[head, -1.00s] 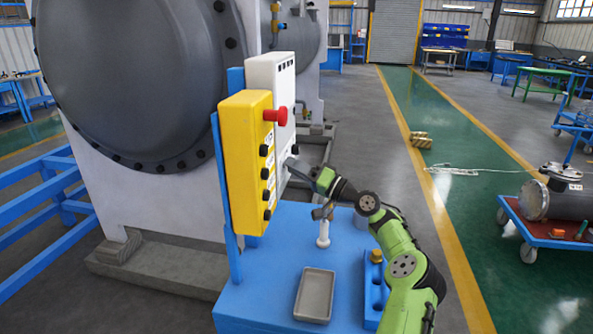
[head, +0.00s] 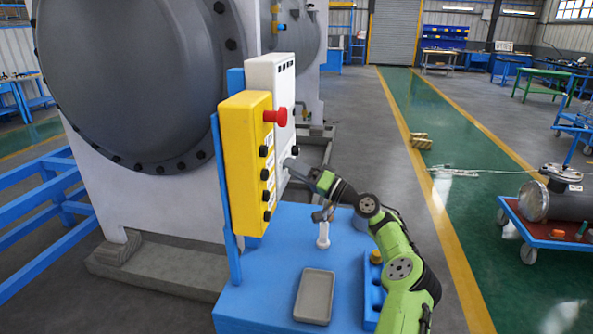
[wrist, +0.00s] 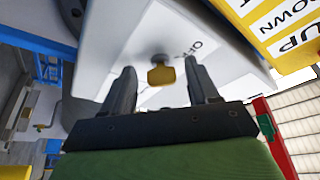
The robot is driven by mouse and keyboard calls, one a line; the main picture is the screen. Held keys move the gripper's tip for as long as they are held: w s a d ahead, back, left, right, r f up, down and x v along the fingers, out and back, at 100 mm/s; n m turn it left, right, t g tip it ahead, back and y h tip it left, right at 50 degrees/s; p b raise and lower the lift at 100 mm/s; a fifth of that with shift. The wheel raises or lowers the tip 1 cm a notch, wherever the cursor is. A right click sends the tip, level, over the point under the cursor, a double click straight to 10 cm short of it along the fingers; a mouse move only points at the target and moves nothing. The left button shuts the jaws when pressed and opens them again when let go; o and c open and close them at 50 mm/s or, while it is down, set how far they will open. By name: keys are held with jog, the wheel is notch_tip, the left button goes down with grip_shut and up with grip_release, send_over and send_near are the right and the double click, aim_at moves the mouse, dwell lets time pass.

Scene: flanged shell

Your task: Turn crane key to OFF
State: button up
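In the wrist view, the crane key (wrist: 161,74) has a yellow-brown bow and sits in a round dark switch on a white panel (wrist: 115,45). My gripper (wrist: 160,78) is open, with one finger on each side of the key and a gap to both. In the head view, my gripper (head: 297,168) points at the lower part of the white box (head: 283,95). The key is hidden there. I cannot tell the key's exact turn angle.
A yellow control box (head: 240,150) with a red button (head: 275,116) stands left of my gripper. Below are a blue bench (head: 265,290), a grey tray (head: 314,297) and a white-topped post (head: 323,236).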

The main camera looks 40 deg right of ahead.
jog(key=p+v, duration=0.1)
jog(key=v, duration=1.4)
jog(key=shift+s+d+p, duration=0.15)
jog(key=shift+s+p, duration=0.15)
jog(key=shift+f, duration=0.1)
